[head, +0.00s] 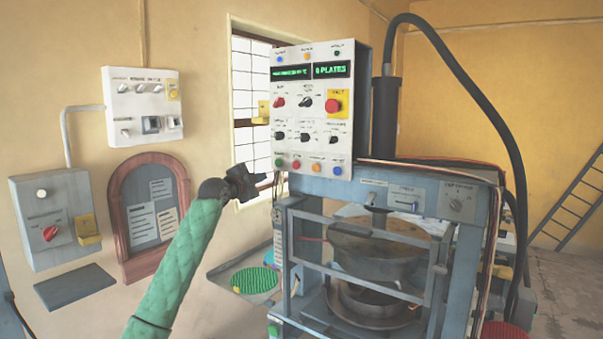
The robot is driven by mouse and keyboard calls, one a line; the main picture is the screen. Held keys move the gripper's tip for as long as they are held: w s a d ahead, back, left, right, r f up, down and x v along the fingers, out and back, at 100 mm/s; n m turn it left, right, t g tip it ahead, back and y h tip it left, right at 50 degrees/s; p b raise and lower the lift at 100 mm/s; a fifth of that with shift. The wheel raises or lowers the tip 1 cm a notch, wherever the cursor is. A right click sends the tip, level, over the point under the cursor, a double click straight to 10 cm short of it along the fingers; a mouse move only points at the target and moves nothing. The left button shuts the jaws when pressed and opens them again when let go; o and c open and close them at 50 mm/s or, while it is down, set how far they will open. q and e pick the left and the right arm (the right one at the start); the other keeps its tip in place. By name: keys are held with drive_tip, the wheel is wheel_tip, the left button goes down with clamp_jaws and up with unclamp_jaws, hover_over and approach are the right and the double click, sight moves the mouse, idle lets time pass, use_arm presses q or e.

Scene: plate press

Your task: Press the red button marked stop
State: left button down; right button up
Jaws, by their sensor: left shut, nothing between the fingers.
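A white control panel (342,140) stands on top of the blue-grey press (460,205). In its bottom row is a small red button (296,165), between a green button (279,163) and an orange one (316,167). A larger red mushroom button (333,105) sits on a yellow plate higher up. The button labels are too small to read. My left gripper (266,181) is shut and empty, just left of and below the panel's lower left corner. It appears apart from the buttons. My right gripper is not in view.
The press frame has bars (360,268) around a round metal pot (375,250). A thick black hose (500,130) arches at right. A wall box with a red knob (50,233), a white switch box (143,103) and a wooden-framed board (150,215) are at left.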

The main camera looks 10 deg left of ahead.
sight(295, 169)
use_arm(q)
drive_tip(key=m, duration=0.2)
drive_tip(key=d+m, duration=0.1)
drive_tip(key=m, duration=0.3)
drive_tip(key=shift+s+d+f+m+h, duration=0.1)
drive_tip(key=shift+s+d+m+h, duration=0.2)
drive_tip(key=shift+d+h, duration=0.1)
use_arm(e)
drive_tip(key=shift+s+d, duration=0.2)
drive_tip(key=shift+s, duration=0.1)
use_arm(q)
drive_tip(key=shift+w, duration=0.15)
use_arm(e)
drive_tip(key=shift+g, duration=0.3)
